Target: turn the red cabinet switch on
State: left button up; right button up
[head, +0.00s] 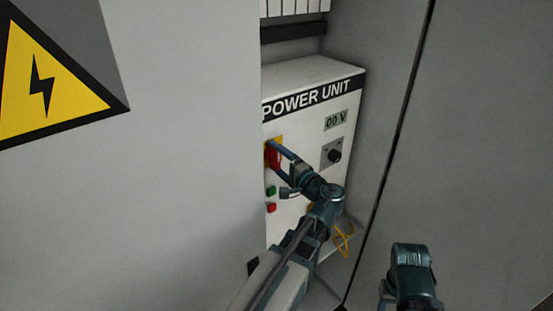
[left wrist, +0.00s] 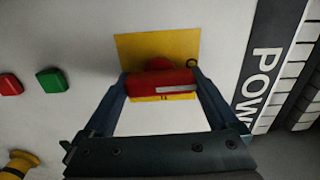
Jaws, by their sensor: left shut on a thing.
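The red cabinet switch (head: 273,157) is a red handle on a yellow plate, at the left side of the white power unit's front. In the left wrist view the red handle (left wrist: 150,84) lies crosswise, with a pale strip on it, before the yellow plate (left wrist: 135,48). My left gripper (head: 277,163) is at the switch, its two fingers on either end of the handle, shut on it. The fingers hide part of the handle in the head view. A dark link of my right arm shows at the bottom right; its gripper's fingers do not show.
The power unit (head: 310,75) has a display (head: 336,120) reading "00 V", a black knob (head: 335,155), a green button (head: 271,190) and a red button (head: 271,208). Grey cabinet panels stand left and right, the left one with a yellow warning sign (head: 45,85). Yellow cables (head: 343,240) hang low.

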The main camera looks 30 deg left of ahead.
dwell(0.6)
pick_arm(q)
jog(key=o, duration=1)
jog(key=v, duration=1.4)
jog(key=shift+a+f, duration=0.1)
